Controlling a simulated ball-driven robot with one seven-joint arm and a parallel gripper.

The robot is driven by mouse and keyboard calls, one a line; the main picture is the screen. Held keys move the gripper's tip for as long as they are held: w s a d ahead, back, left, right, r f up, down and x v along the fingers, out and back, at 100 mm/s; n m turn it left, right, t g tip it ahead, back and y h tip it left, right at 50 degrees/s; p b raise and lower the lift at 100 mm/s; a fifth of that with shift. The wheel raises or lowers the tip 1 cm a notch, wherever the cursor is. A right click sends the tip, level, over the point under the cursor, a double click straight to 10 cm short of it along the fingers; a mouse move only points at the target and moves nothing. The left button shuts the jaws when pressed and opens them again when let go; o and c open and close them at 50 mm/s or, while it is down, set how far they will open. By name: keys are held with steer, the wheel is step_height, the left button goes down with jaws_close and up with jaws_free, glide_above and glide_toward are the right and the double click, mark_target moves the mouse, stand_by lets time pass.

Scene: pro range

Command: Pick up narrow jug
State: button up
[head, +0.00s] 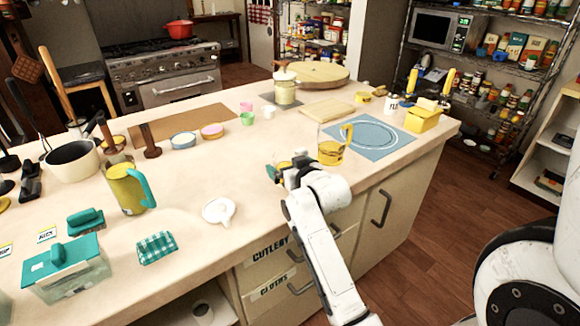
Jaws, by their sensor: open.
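Two jugs stand upright on the counter, and I cannot tell for sure which one is the narrow jug. One clear jug (331,152) with yellow contents and a yellow handle stands at the left edge of a blue mat (395,140). The other jug (125,190) is yellow with a teal handle and stands on the left part of the counter. My gripper (276,171) is open above the counter's front part, left of the clear jug and apart from it. Its fingertips are small and partly hidden by the wrist.
A cream canister (285,92), a wooden board (326,110) and a yellow box (422,119) stand farther back. The counter behind my gripper is fairly clear.

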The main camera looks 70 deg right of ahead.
steer(key=c, duration=1.2)
steer(key=shift+r, duration=0.1)
steer(key=shift+r, duration=0.1)
steer(key=shift+r, duration=0.9)
steer(key=shift+s+a+r+p, duration=0.65)
steer(key=shift+s+a+r, duration=0.2)
steer(key=shift+s+r, duration=1.1)
steer(key=shift+s+a+r+p, duration=0.6)
steer(key=shift+s+a+r, duration=0.3)
steer(key=shift+s+r, duration=1.05)
steer(key=shift+s+a+r+p, duration=0.75)
steer(key=shift+s+r, duration=0.8)
steer(key=shift+s, duration=0.75)
steer(key=shift+s+a, duration=0.15)
